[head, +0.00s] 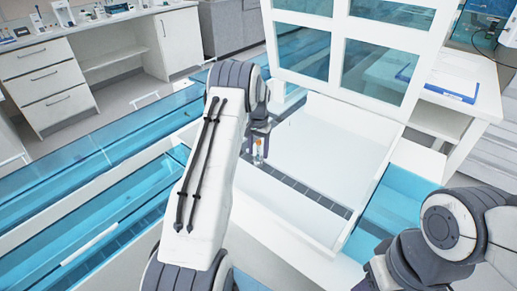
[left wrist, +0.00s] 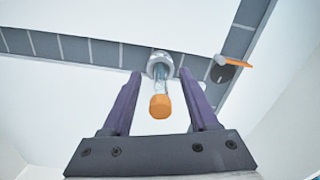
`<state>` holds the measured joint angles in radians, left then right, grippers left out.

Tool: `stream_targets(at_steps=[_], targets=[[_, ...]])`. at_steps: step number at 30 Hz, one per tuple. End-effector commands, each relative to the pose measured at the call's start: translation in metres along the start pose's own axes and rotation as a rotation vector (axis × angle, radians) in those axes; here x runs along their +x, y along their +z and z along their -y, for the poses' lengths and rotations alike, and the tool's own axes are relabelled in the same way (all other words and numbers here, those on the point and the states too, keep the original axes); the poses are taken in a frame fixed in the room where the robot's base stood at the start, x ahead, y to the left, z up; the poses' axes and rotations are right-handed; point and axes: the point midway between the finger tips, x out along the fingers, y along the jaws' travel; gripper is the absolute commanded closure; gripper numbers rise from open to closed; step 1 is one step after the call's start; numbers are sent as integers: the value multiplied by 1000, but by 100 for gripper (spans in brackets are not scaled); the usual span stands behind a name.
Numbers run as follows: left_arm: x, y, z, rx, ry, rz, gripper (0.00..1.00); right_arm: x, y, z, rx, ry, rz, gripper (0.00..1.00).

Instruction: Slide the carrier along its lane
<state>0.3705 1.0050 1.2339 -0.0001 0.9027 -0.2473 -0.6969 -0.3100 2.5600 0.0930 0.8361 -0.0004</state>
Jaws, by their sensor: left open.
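The carrier (left wrist: 158,61) is a small pale grey puck holding an upright clear tube with an orange cap (left wrist: 160,106). It stands on the dark grey segmented lane (left wrist: 95,50). In the head view the orange-capped tube (head: 259,143) shows just below my left gripper (head: 259,132). In the left wrist view my left gripper (left wrist: 160,73) is open, with one purple finger on each side of the tube. I cannot tell whether either finger touches it. The right arm shows at the lower right of the head view, but its gripper is not in view.
An orange arm on a dark round pivot (left wrist: 224,73) sits on the lane, right of the carrier, where another lane branches. A white-framed window panel (head: 338,45) stands behind the white tray area. Blue clear panels (head: 100,135) run along the left. The white floor (head: 325,145) beside the lane is clear.

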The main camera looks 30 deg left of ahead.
Motion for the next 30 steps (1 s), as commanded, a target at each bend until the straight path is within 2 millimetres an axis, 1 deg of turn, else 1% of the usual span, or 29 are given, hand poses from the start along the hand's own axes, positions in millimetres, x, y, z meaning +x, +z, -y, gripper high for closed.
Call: stream_targets(at_steps=[1, 2, 3, 5, 6, 13, 30], targets=[[0, 0, 0, 0, 0, 0, 47, 0, 0, 0, 0, 0, 0, 53], [0, 0, 0, 0, 0, 0, 59, 0, 0, 0, 0, 0, 0, 53], [0, 0, 0, 0, 0, 0, 74, 0, 0, 0, 0, 0, 0, 53], [0, 0, 0, 0, 0, 0, 97, 0, 0, 0, 0, 0, 0, 53], [0, 0, 0, 0, 0, 0, 100, 0, 0, 0, 0, 0, 0, 53], [-1, 1, -2, 0, 0, 0, 100, 0, 0, 0, 0, 0, 0, 53], [-1, 7, -25, 0, 0, 1, 100, -3, 0, 0, 0, 0, 0, 53]])
